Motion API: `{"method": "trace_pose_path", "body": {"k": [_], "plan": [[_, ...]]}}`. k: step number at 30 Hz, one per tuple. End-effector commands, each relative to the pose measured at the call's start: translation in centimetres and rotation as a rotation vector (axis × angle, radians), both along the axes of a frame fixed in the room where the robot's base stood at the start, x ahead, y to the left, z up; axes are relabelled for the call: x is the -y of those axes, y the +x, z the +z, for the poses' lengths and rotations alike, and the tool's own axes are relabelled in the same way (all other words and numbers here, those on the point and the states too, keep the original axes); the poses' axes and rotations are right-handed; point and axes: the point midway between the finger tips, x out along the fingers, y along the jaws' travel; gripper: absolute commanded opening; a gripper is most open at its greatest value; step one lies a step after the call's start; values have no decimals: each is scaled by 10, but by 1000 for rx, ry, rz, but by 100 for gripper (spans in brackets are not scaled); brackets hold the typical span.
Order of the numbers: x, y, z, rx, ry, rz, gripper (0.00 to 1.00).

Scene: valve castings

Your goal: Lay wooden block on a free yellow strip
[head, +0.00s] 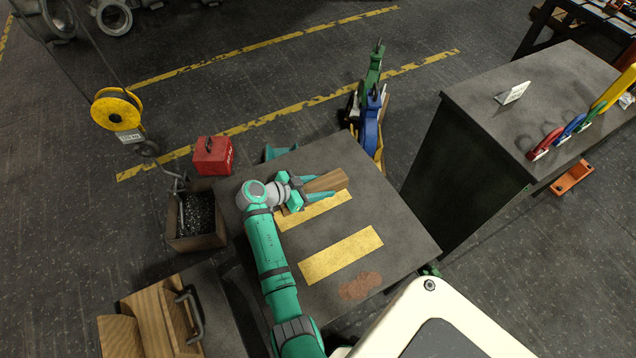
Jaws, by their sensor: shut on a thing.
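The wooden block (325,181) is a brown piece at the far side of the grey table (405,232). My gripper (318,191) is shut on the block, with its teal fingers on either side of it. Two yellow strips show on the tabletop. The far yellow strip (318,211) lies just in front of the block and is partly hidden by my gripper. The near yellow strip (341,254) is bare. I cannot tell whether the block touches the table or is held just above it.
A reddish-brown patch (361,285) marks the table near its front. A box of dark bits (197,218) and a red toolbox (213,155) are at the left. A yellow pulley (117,108) hangs there. A dark cabinet (470,150) stands right, across a gap.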

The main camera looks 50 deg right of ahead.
Motion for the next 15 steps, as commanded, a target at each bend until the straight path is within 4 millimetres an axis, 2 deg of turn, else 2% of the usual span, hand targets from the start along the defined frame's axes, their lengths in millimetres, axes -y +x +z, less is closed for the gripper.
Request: {"method": "trace_pose_path", "body": {"k": [8, 15], "plan": [[-2, 2, 2, 2, -5, 0, 7], [-1, 1, -16, -1, -4, -1, 7]]}}
